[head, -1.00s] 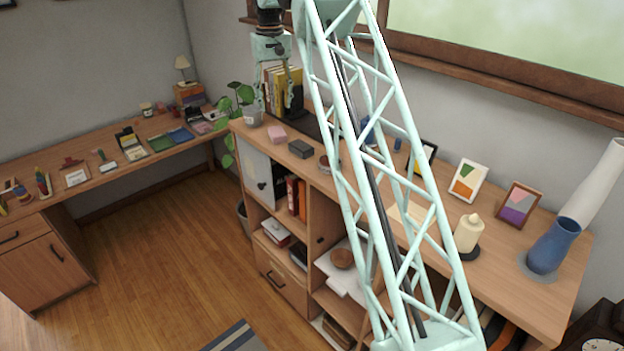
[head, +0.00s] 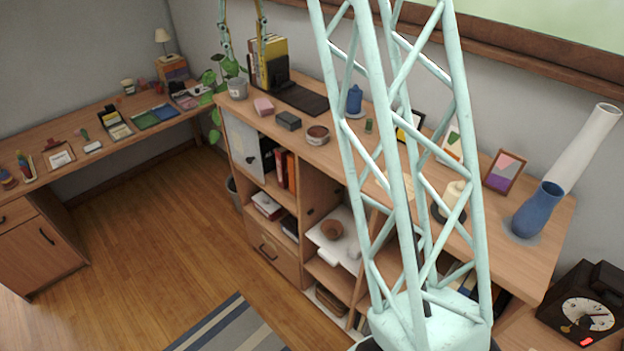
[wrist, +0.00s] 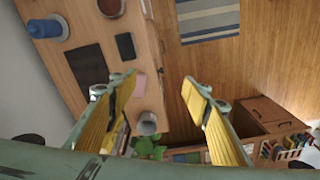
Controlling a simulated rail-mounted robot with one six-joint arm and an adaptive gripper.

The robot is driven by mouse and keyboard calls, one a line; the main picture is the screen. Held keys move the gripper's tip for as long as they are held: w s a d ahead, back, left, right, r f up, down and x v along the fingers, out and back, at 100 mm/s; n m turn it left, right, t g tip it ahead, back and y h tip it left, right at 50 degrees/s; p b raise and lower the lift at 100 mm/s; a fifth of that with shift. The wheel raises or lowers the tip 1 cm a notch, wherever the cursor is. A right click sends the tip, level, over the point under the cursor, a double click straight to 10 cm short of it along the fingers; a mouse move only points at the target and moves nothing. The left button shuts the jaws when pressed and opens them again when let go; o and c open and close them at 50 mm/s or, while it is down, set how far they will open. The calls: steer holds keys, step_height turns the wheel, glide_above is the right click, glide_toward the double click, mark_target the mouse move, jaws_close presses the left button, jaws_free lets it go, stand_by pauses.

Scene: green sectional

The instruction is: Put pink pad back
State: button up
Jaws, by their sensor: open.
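A small pink pad (head: 264,106) lies on the wooden cabinet top near its front edge, between a grey pot and a dark grey block. It also shows in the wrist view (wrist: 140,86), close beside the left finger's tip. My gripper (wrist: 158,79) is open and empty, its two yellow-lined fingers well apart. In the head view my gripper (head: 243,62) hangs above the cabinet's left end, near the books and the pot; its upper part is out of the picture. In the wrist view the gap between the fingers shows mostly the cabinet edge and floor.
A black mat (head: 303,98) and upright books (head: 272,62) lie behind. A desk (head: 60,180) stands at left.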

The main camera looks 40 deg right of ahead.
steer(key=s+a+r+t, duration=0.1)
steer(key=s+a+r, duration=0.3)
steer(key=s, duration=0.6)
steer(key=s+a+r+n, duration=0.1)
steer(key=s+a+r, duration=0.3)
steer(key=s, duration=0.6)
steer(key=s+a+r+t, duration=0.1)
steer(key=s+a+r, duration=0.3)
steer(key=s, duration=0.5)
steer(key=s+a+f, duration=0.2)
steer(key=s+f, duration=0.1)
steer(key=s, duration=0.7)
steer(key=s+a+f, duration=0.2)
steer(key=s+f, duration=0.2)
steer(key=s, duration=0.5)
steer(key=s+a+f+n+t, duration=0.1)
steer(key=s+a+f, duration=0.1)
steer(key=s, duration=0.8)
steer(key=shift+s+a+f, duration=0.3)
steer(key=shift+f, duration=0.35)
steer(key=shift+w, duration=0.15)
step_height(320, 180, down, 17)
steer(key=b, duration=1.7)
steer(key=shift+r, duration=0.2)
steer(key=shift+w+a, duration=0.1)
